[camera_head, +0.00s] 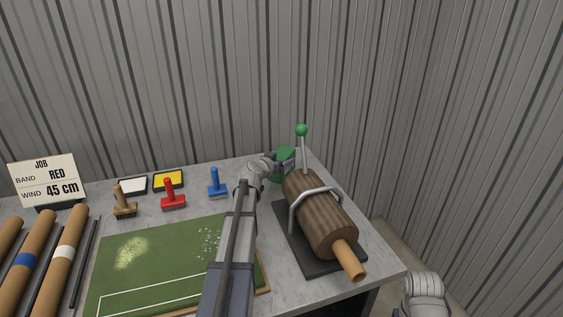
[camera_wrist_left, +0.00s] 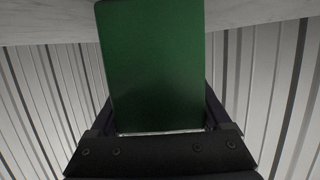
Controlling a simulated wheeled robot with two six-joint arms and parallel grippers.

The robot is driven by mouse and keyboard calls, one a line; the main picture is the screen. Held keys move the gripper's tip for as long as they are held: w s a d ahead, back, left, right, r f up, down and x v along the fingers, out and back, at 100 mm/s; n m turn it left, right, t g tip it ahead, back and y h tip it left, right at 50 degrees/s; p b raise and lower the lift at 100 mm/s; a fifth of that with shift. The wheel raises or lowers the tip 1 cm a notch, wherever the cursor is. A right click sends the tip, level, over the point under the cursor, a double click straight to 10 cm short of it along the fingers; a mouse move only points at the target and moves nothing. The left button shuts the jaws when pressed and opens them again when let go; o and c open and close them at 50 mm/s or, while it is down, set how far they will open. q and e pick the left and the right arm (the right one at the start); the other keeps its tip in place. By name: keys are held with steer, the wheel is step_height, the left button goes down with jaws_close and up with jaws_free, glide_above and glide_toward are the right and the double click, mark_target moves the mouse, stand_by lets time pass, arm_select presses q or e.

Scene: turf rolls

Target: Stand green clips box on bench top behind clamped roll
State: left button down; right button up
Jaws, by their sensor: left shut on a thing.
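The green clips box (camera_head: 286,154) is at the back of the bench top (camera_head: 350,219), behind the clamped roll (camera_head: 316,207). My left gripper (camera_head: 284,163) is shut on the box, and my arm reaches over the bench to it. In the left wrist view the box (camera_wrist_left: 154,65) fills the middle between the fingers. I cannot tell whether the box touches the bench. The brown roll lies under a grey metal bar on a dark base, with a light core sticking out toward the front. My right gripper is not in view.
A lever with a green knob (camera_head: 302,130) stands close to the right of the box. A green turf sheet (camera_head: 150,262) lies in front. Corrugated walls are behind and right.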

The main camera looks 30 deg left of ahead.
arm_select(q)
steer(key=shift+f, duration=0.15)
jaws_free()
steer(key=shift+s+r, duration=0.25)
steer(key=a+p+v, duration=0.1)
steer(key=p+v, duration=0.2)
steer(key=v, duration=0.8)
steer(key=shift+s+d+p, duration=0.2)
steer(key=shift+d+p, duration=0.1)
steer(key=shift+d, duration=0.2)
